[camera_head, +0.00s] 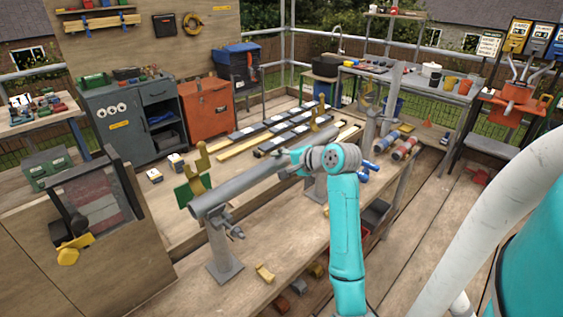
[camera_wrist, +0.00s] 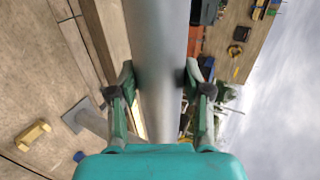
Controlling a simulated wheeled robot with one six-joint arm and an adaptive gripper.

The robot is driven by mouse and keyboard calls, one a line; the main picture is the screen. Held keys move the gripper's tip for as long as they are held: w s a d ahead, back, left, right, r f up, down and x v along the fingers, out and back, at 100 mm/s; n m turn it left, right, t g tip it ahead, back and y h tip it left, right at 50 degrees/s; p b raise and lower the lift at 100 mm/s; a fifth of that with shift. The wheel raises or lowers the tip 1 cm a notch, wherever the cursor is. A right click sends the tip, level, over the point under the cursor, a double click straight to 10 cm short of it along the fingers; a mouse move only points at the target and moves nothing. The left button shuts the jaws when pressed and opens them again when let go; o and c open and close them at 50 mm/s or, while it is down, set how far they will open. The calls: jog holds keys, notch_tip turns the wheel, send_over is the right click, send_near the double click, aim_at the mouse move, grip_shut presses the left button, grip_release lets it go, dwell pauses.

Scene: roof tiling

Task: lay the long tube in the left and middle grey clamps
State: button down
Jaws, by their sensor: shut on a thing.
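The long tube (camera_head: 245,185) is grey and runs from the lower left to the upper right in the head view. My gripper (camera_wrist: 160,78) is shut on the tube (camera_wrist: 158,40), with one finger on each side in the wrist view. In the head view my wrist hides the fingers. The tube's near left end lies over the left grey clamp stand (camera_head: 220,245). I cannot tell whether it rests in that clamp. The middle grey clamp stand (camera_head: 314,188) shows under the tube by my wrist; its top is hidden. A grey post (camera_head: 386,105) stands farther right.
A yellow-green bracket (camera_head: 197,175) stands behind the tube's left end. A small yellow block (camera_head: 265,273) lies on the wooden bench right of the left stand. A wooden box (camera_head: 75,245) with a lever is at left. Dark slats (camera_head: 285,130) lie behind the tube.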

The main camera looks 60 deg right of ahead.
jog(key=shift+r, duration=0.1)
jog(key=shift+c, duration=2.1)
grip_release()
jog(key=v, duration=0.7)
jog(key=shift+s, duration=0.25)
